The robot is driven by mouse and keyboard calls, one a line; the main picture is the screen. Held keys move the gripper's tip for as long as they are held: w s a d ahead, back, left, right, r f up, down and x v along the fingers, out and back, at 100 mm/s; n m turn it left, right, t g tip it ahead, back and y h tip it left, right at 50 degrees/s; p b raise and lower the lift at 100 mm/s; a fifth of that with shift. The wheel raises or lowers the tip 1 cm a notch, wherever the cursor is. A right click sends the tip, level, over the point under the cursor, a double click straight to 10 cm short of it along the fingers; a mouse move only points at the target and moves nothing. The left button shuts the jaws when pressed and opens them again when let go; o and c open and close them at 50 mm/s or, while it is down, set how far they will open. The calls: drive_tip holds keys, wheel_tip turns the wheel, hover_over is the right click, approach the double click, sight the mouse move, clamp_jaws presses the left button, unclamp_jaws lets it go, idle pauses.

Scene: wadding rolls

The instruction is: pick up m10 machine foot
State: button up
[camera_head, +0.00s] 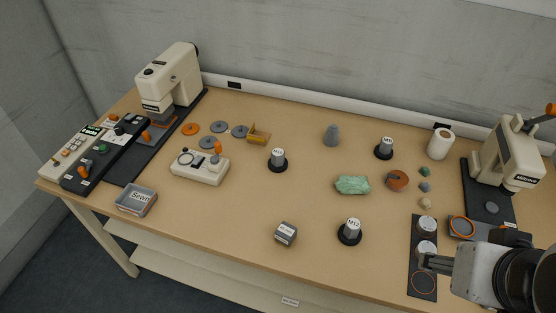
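Three machine feet, each a pale capped cylinder on a round black base, stand upright on the table. One foot (278,157) is left of centre, one (384,148) is at the back right, and one (351,231) is at the front. Their caps carry small labels starting with M; I cannot read surely which is M10. My gripper (428,262) is at the lower right, above a dark strip (422,272) and beside or over a white round piece (427,247). Its fingers are small and partly hidden, so its opening is unclear. It is apart from all three feet.
A green lump (352,185), a brown round piece (397,180), a grey cone (332,135) and a white roll (440,143) stand around the feet. A small labelled block (286,233) is at the front. Presses stand at both ends. The front middle is mostly clear.

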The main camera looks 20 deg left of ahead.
drive_tip(key=w+a+f+n+t+y, duration=0.15)
drive_tip(key=w+a, duration=0.25)
drive_tip(key=w, duration=0.6)
drive_tip(key=w+a+f+n+t, duration=0.1)
drive_tip(key=w+a+f, duration=0.1)
drive_tip(key=w+a, duration=0.5)
drive_tip(key=w+a+f+n+t+y, duration=0.1)
drive_tip(key=w+a+f+n+t, duration=0.1)
drive_tip(key=w, duration=1)
drive_tip(key=n+y, duration=0.4)
drive_tip(key=y, duration=0.4)
approach(277, 155)
drive_tip(key=w+a, duration=0.1)
drive_tip(key=w, duration=0.1)
drive_tip(key=shift+w+a+f+h, duration=0.1)
drive_tip(key=shift+w+a+h, duration=0.15)
drive_tip(key=shift+w+a, duration=0.1)
drive_tip(key=shift+s+a+f, duration=0.25)
drive_tip(key=shift+a, duration=0.1)
drive_tip(key=shift+x, duration=1.3)
drive_tip(key=shift+w+f, duration=0.1)
